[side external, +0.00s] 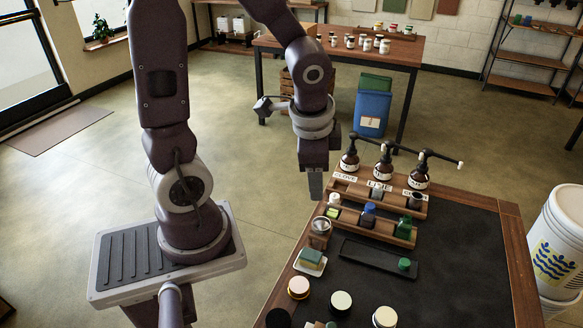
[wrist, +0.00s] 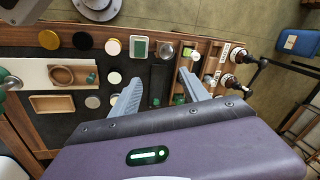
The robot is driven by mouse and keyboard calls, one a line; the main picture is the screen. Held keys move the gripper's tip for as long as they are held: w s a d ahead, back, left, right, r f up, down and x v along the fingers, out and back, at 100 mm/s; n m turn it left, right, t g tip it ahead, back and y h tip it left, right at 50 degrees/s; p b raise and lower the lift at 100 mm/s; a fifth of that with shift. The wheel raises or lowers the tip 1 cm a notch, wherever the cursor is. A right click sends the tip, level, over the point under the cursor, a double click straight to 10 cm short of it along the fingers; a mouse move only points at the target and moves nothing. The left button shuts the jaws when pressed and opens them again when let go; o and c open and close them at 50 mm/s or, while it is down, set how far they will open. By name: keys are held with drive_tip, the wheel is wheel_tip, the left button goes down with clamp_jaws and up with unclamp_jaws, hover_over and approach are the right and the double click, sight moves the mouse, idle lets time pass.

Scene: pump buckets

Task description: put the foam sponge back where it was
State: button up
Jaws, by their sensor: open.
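The foam sponge (side external: 311,257), green on top with a paler lower part, lies on a small white dish (side external: 312,270) near the left edge of the dark worktop. In the wrist view the sponge (wrist: 139,47) shows as a green rectangle inside the pale dish rim. My gripper (side external: 316,196) hangs above the table's back left corner, apart from the sponge. In the wrist view its two fingers (wrist: 160,78) are spread, with nothing held between them.
A stepped wooden rack (side external: 385,234) holds small bottles, with several pump bottles (side external: 383,174) behind it. A black tray (side external: 360,255) holds a green-topped item (side external: 404,264). A cup in a wooden holder (side external: 320,230) stands close behind the sponge. Round jars (side external: 341,302) stand in front. The worktop's right side is clear.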

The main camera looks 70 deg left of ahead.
drive_tip(key=s+d+r+n+t+h, duration=0.2)
drive_tip(key=s+d+r+n, duration=0.3)
drive_tip(key=s+r, duration=0.4)
wheel_tip(320, 180, up, 3)
drive_tip(key=shift+s+d+f+t, duration=0.1)
drive_tip(key=shift+s+d+t, duration=0.05)
drive_tip(key=shift+d+t, duration=0.55)
drive_tip(key=shift+a, duration=0.1)
